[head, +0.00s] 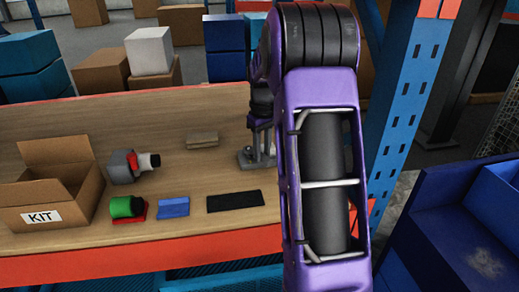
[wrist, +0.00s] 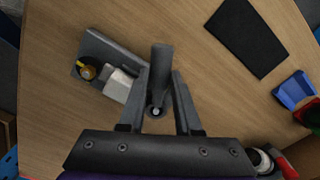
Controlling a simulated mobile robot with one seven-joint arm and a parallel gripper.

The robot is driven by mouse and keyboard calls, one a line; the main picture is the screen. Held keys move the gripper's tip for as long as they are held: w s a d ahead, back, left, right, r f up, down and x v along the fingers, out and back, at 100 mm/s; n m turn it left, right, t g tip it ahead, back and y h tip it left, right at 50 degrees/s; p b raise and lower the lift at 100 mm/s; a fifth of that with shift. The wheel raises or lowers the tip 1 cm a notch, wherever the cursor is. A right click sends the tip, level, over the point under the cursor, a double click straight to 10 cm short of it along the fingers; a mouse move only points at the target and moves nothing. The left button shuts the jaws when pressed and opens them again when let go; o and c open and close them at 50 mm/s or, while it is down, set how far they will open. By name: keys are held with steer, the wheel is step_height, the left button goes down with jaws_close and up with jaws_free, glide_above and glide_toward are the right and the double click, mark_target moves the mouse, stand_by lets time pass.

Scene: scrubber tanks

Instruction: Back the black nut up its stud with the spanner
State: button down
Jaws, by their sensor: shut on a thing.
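My gripper (wrist: 161,82) is shut on a dark grey upright piece (wrist: 160,60), which looks like the spanner's grip. A small round end shows between the fingers; the spanner's jaw cannot be made out. Left of the fingers in the wrist view is a grey fixture plate (wrist: 98,46). At its left end is a stud with a yellow ring and a dark nut (wrist: 88,70) around it. A pale block (wrist: 119,84) lies between the plate and my left finger. In the head view my gripper (head: 262,145) is low over the bench beside the grey fixture (head: 246,158), partly hidden by my arm.
A blue rack post (head: 408,95) stands right.

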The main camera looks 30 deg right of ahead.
steer(key=shift+d, duration=0.15)
stand_by(0.3)
steer(key=shift+s+a+m, duration=0.1)
steer(key=shift+a+m, duration=0.35)
steer(key=shift+m, duration=0.15)
steer(key=shift+r, duration=0.3)
steer(key=shift+r, duration=0.4)
steer(key=shift+r, duration=0.2)
steer(key=shift+r, duration=0.7)
steer(key=c, duration=1.2)
jaws_free()
steer(key=shift+c, duration=0.2)
jaws_close()
